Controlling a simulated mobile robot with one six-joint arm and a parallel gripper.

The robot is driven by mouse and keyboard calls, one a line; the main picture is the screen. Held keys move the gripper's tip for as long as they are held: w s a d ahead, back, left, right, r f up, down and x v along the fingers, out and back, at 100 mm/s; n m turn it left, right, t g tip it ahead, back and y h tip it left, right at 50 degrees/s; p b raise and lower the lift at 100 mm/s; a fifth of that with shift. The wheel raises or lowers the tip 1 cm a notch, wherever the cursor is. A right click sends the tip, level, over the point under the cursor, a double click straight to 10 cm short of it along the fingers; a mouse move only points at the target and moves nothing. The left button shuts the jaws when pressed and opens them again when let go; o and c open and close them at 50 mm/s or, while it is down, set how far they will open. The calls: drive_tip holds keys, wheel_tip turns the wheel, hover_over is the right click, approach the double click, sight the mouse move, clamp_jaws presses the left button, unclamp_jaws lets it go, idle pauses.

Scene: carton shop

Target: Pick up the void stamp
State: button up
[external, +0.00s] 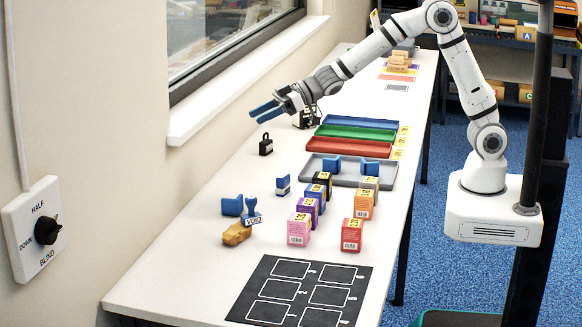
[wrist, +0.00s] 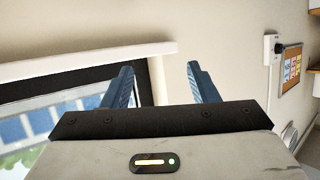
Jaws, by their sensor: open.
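The void stamp (external: 252,212) is a small blue hand stamp with a white label reading VOID. In the external view it is on the white table (external: 200,270), close beside a blue block-like item (external: 232,206) and a tan lumpy item (external: 237,234). My gripper (external: 263,112) is raised above the table's far part near the window sill, well beyond the stamp. Its two blue fingers are apart and empty. The wrist view also shows the gripper fingers (wrist: 158,85) apart, with wall and window behind them; the stamp does not show there.
Several small cartons (external: 307,220) stand right of the stamp. Another small stamp-like item (external: 283,185) and a black weight (external: 265,145) stand farther back. Blue, green and red trays (external: 345,147) and a grey tray (external: 310,168) lie beyond. A black mat (external: 275,310) lies in front.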

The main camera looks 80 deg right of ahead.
sight(249, 207)
drive_tip(key=s+a+f+n+g+y, duration=0.25)
drive_tip(key=a+f+y, duration=0.2)
drive_tip(key=a, duration=0.35)
drive_tip(key=s+a+f+n+g+y, duration=0.1)
drive_tip(key=a+f+n+g+y, duration=0.15)
drive_tip(key=a+f+g, duration=0.4)
drive_tip(key=shift+t, duration=0.8)
drive_tip(key=a+f, duration=0.1)
drive_tip(key=f, duration=0.2)
drive_tip(key=a+f, duration=0.1)
drive_tip(key=f, duration=0.1)
drive_tip(key=shift+a+f, duration=0.25)
drive_tip(key=shift+a, duration=0.05)
drive_tip(key=shift+a+f, duration=0.1)
drive_tip(key=shift+a, duration=0.05)
drive_tip(key=x, duration=0.4)
drive_tip(key=shift+w+a+p, duration=0.1)
drive_tip(key=shift+a+p, duration=0.2)
drive_tip(key=c, duration=1.1)
wheel_tip(249, 207, up, 9)
drive_tip(key=w+a+b, duration=0.3)
drive_tip(key=b, duration=0.2)
drive_tip(key=shift+c, duration=0.2)
wheel_tip(249, 207, down, 9)
drive_tip(key=shift+r, duration=0.15)
